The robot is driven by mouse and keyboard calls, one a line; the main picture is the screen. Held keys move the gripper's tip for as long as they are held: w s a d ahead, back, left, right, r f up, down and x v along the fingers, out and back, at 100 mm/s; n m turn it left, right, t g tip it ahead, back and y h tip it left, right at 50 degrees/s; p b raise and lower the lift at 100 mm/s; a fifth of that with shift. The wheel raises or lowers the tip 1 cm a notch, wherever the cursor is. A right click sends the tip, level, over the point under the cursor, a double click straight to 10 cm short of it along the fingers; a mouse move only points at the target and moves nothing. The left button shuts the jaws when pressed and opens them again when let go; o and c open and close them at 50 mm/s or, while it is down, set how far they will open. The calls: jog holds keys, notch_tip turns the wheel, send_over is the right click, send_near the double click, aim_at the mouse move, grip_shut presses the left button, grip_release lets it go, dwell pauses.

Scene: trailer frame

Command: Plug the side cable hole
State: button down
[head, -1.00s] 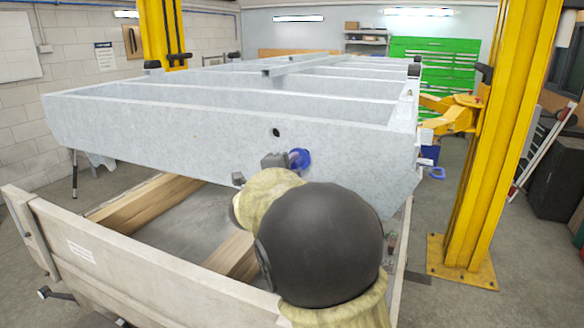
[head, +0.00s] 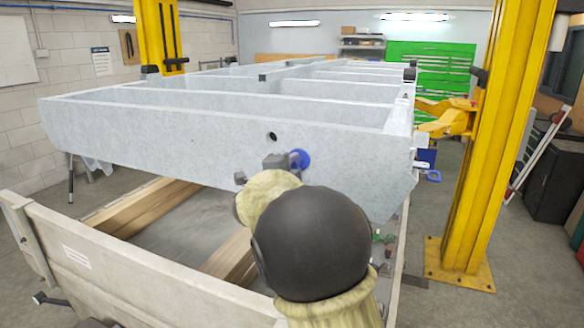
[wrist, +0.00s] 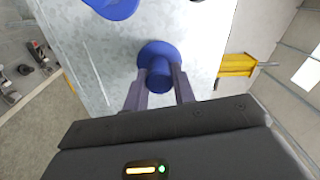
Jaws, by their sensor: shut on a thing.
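The pale grey trailer frame (head: 150,128) stands across the head view, with a small dark round hole (head: 272,136) in its near face. My gripper (wrist: 160,88) is shut on the narrow knob of a blue plug (wrist: 158,72). The plug's wider round flange is at or close to the grey metal; I cannot tell whether it touches. In the head view the blue plug (head: 300,159) shows just below and right of the dark hole, and my arm hides the fingertips. A second blue round piece (wrist: 112,6) is cut off at the wrist view's top edge.
A yellow lift post (head: 500,140) with its arm stands close at the right. A low beige side panel (head: 140,262) and wooden beams (head: 145,205) lie below the frame. A green cabinet (head: 432,62) is at the back. Floor is open at the left.

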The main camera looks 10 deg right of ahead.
jog(key=shift+w+d, duration=0.25)
jog(key=shift+w, duration=0.05)
jog(key=c, duration=1.1)
grip_release()
jog(key=shift+w+d, duration=0.1)
jog(key=shift+w, duration=0.15)
jog(key=shift+s, duration=0.15)
jog(key=shift+s+a+f+b, duration=0.15)
jog(key=shift+s+a+b, duration=0.2)
jog(key=shift+a, duration=0.05)
jog(key=b+v, duration=0.5)
jog(key=v, duration=1.1)
jog(key=shift+s+a+b, duration=0.15)
jog(key=shift+s+b, duration=0.05)
jog(key=shift+b, duration=0.1)
jog(key=shift+w, duration=0.1)
